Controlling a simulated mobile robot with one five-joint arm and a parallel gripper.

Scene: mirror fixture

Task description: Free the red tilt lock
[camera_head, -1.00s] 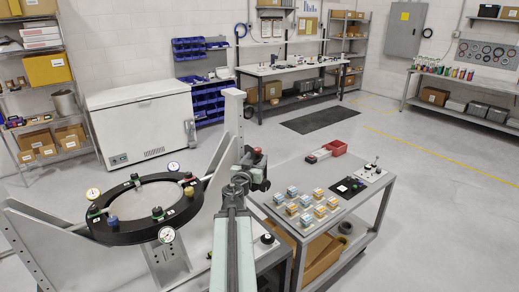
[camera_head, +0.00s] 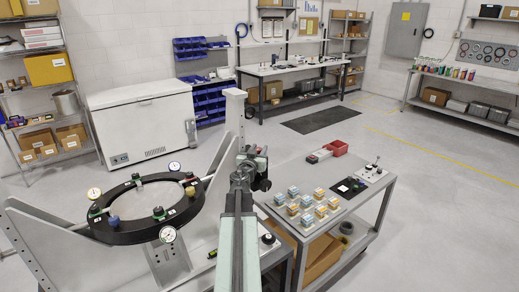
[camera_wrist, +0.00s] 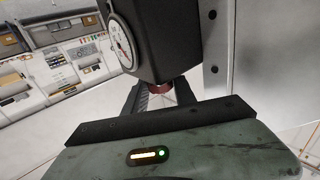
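The red tilt lock (camera_wrist: 184,85) shows in the wrist view as a small red piece under a black block (camera_wrist: 160,45) with a round dial on its side. My gripper (camera_wrist: 160,95) has its dark fingers just below that block, with the red piece at or beside their tips. Whether the fingers touch it is not clear. In the head view my gripper (camera_head: 252,165) is beside the grey upright, and no red lock can be made out there. The black ring (camera_head: 130,233) with several dials and coloured knobs sits on the fixture to the left.
A grey upright (camera_head: 233,115) with bolt holes stands close by and also fills the right of the wrist view (camera_wrist: 232,60). A cart (camera_head: 345,228) with several small blocks stands to the right. A white chest freezer (camera_head: 145,125) is behind.

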